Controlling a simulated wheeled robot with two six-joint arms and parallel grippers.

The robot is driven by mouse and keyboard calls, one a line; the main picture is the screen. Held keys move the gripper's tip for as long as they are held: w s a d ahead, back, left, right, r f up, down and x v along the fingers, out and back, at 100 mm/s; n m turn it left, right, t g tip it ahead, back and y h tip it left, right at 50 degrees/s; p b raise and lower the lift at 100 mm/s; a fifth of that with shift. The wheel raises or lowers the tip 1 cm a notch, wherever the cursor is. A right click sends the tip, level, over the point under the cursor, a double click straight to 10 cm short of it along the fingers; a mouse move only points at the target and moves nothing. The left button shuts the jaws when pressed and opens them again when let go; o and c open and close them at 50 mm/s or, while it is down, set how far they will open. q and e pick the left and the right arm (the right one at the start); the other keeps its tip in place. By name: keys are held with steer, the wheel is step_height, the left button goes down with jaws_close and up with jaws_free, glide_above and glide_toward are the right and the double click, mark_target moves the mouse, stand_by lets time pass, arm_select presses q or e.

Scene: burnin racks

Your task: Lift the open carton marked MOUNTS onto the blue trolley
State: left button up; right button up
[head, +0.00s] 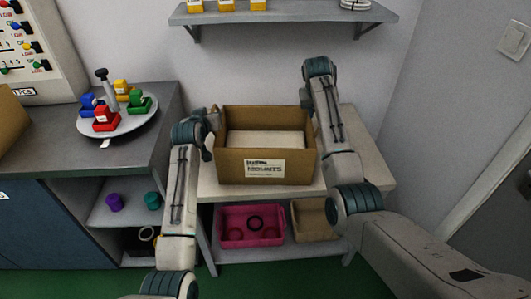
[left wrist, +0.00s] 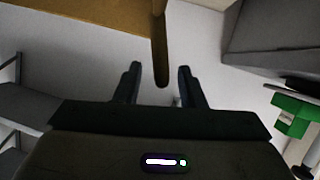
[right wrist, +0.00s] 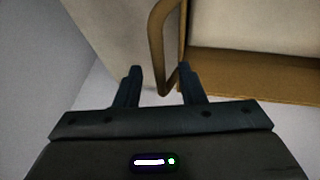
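The open brown carton (head: 230,165), with a white label reading MOUNTS, sits upright on a pale bench (head: 215,188). My left gripper (head: 212,122) is at its left side. In the left wrist view its open fingers (left wrist: 158,88) are on either side of the tip of a brown handle (left wrist: 160,50), with gaps on both sides. My right gripper is at the carton's right side, mostly hidden by its arm in the head view. In the right wrist view its fingers (right wrist: 162,88) are open, with a handle loop (right wrist: 157,50) reaching between them. No blue trolley is clearly identifiable.
A grey cabinet with a dark blue front (head: 35,225) stands left, carrying a round tray (head: 130,128) of coloured blocks. A pink bin (head: 232,240) and a brown box (head: 312,222) are below the carton. A wall shelf (head: 285,17) hangs above.

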arm_select(q)
steer(key=shift+x, duration=0.75)
arm_select(e)
steer(key=shift+w+f, duration=0.3)
steer(key=shift+f, duration=0.35)
arm_select(q)
steer(key=shift+w, duration=0.15)
arm_select(e)
steer(key=shift+d+f, duration=0.15)
steer(key=shift+f, duration=0.05)
arm_select(q)
steer(key=shift+c, duration=0.5)
arm_select(e)
steer(key=shift+c, duration=0.5)
arm_select(q)
jaws_close()
arm_select(e)
jaws_close()
arm_select(q)
steer(key=shift+r, duration=0.15)
arm_select(e)
steer(key=shift+w+r, duration=0.1)
steer(key=shift+r, duration=0.1)
